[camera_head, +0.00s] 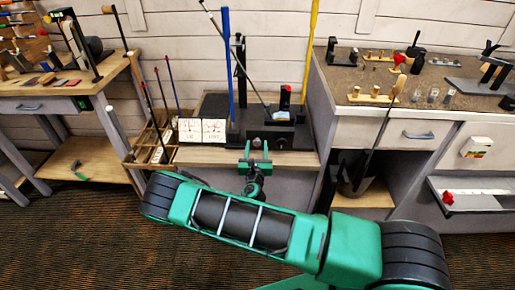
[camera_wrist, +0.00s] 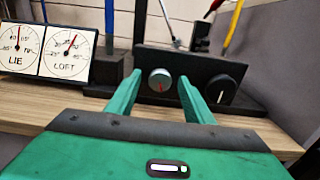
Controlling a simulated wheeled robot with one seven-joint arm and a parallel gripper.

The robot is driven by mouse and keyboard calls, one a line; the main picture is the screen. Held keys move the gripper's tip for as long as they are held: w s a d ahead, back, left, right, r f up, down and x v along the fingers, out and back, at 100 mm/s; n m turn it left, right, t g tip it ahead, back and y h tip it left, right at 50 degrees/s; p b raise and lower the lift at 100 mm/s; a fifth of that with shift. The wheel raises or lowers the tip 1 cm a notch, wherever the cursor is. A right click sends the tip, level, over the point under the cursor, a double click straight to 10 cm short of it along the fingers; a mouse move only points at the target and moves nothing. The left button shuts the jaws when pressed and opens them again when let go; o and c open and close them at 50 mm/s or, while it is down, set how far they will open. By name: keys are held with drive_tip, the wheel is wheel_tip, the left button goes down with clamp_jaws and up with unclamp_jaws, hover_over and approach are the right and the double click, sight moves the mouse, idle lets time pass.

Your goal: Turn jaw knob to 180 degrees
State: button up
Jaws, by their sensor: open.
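Two knobs sit on the front of a black machine (camera_wrist: 190,62). I cannot read a label telling which is the jaw knob. My green gripper (camera_head: 255,163) is open in front of the machine. In the wrist view its fingers (camera_wrist: 160,80) frame the silver knob, one on each side; contact is not clear. The black knob is right of the right finger.
Two dials marked LIE (camera_wrist: 18,45) and LOFT (camera_wrist: 68,51) stand left of the machine on a wooden bench (camera_wrist: 30,112). A blue shaft (camera_head: 226,70) and a yellow shaft (camera_head: 310,45) rise nearby. A grey cabinet (camera_head: 365,130) stands to the right.

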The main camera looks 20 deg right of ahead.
drive_tip(key=c, duration=1)
drive_tip(key=shift+m, duration=1.8)
drive_tip(key=o, duration=1)
